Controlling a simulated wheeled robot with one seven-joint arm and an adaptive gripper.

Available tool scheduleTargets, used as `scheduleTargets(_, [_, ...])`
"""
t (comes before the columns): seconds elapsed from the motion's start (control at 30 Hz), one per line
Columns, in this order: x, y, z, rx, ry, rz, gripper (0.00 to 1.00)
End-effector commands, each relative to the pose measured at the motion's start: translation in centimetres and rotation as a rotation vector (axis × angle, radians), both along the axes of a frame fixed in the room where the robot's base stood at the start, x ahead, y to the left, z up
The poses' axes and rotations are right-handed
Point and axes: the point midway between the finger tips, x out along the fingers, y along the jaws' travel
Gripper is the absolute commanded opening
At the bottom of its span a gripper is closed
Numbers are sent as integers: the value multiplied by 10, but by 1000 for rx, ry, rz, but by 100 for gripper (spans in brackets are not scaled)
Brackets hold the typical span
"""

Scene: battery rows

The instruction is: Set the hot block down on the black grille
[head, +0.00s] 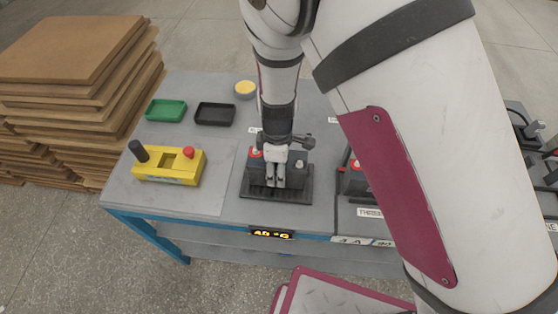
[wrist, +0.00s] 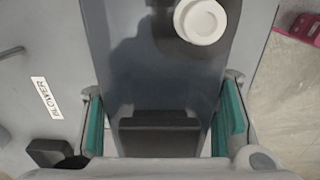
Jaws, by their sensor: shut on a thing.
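The hot block (head: 290,179), a dark grey battery-like block with a red-ringed terminal, is at the middle of the bench in the head view. My gripper (head: 275,183) comes down over it from above and is shut on it. The black grille (head: 275,196), a low ribbed base, shows directly under and around the block's foot. I cannot tell whether the block touches it. In the wrist view the block's grey top (wrist: 150,60) with a white round cap runs between my gripper's teal-padded fingers (wrist: 160,125). The block's lower sides are mostly hidden.
A yellow box (head: 170,166) with a red button and black handle stands left. Green (head: 166,110) and black (head: 215,113) trays and a yellow-topped round pot (head: 245,89) lie behind. Another battery (head: 354,182) stands close right, partly behind my arm. An orange display (head: 271,233) is on the front edge.

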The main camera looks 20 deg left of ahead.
Motion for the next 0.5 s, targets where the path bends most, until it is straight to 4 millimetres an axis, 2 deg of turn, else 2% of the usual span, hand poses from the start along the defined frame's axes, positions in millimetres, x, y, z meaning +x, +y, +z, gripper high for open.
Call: scheduleTargets(0.5, [2, 1, -8, 4, -3, 1, 0])
